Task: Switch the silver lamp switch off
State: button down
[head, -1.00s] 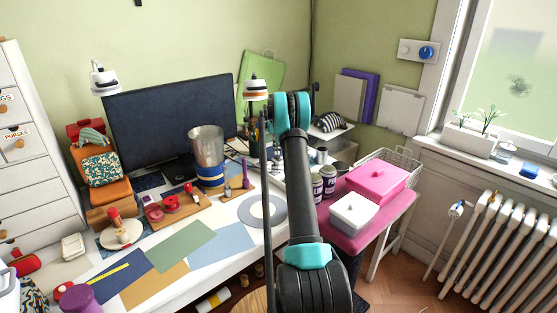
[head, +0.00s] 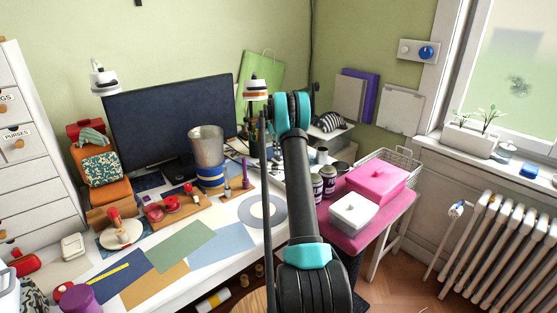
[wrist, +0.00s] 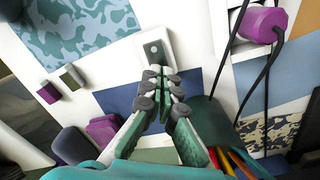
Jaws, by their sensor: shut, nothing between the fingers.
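My gripper (wrist: 158,82) is shut and empty. Its fingertips are at the lower edge of the box; I cannot tell whether they touch it. The switch's on or off state cannot be read. My arm hides the gripper and the switch there.
A pink box (head: 375,182) and white box (head: 354,211) stand right of my arm. Dark cables (wrist: 262,75) and a purple cylinder (wrist: 262,25) are right of the gripper.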

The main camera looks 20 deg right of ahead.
jog(key=shift+f, duration=1.05)
dwell(0.5)
jog(key=shift+r, duration=3.5)
